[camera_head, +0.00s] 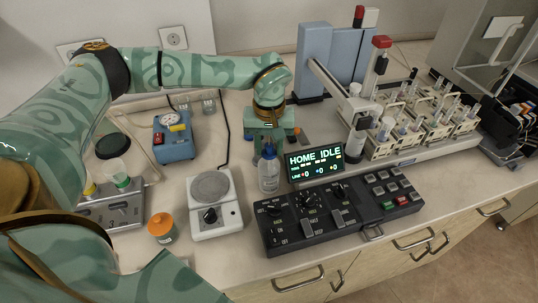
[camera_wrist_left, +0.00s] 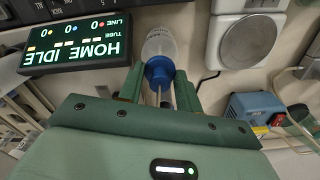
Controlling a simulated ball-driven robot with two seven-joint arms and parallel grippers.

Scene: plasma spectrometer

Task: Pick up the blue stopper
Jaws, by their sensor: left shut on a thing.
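The blue stopper (camera_head: 268,152) shows at the mouth of a clear bottle (camera_head: 268,177) in the head view, just below my left gripper (camera_head: 268,140). In the left wrist view the blue stopper (camera_wrist_left: 159,70) is between the two green fingers of my left gripper (camera_wrist_left: 158,88), with the clear bottle (camera_wrist_left: 158,43) right behind it. The left gripper is shut on the stopper. I cannot tell whether the stopper is still seated in the bottle. My right gripper is not in view.
A black control panel (camera_head: 335,212) and a lit display (camera_head: 315,164) stand right of the bottle. A white hotplate (camera_head: 215,215) is to its left, with an orange-capped jar (camera_head: 162,229) beyond. A blue gauge box (camera_head: 173,142) stands behind. Tube racks (camera_head: 425,125) fill the right.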

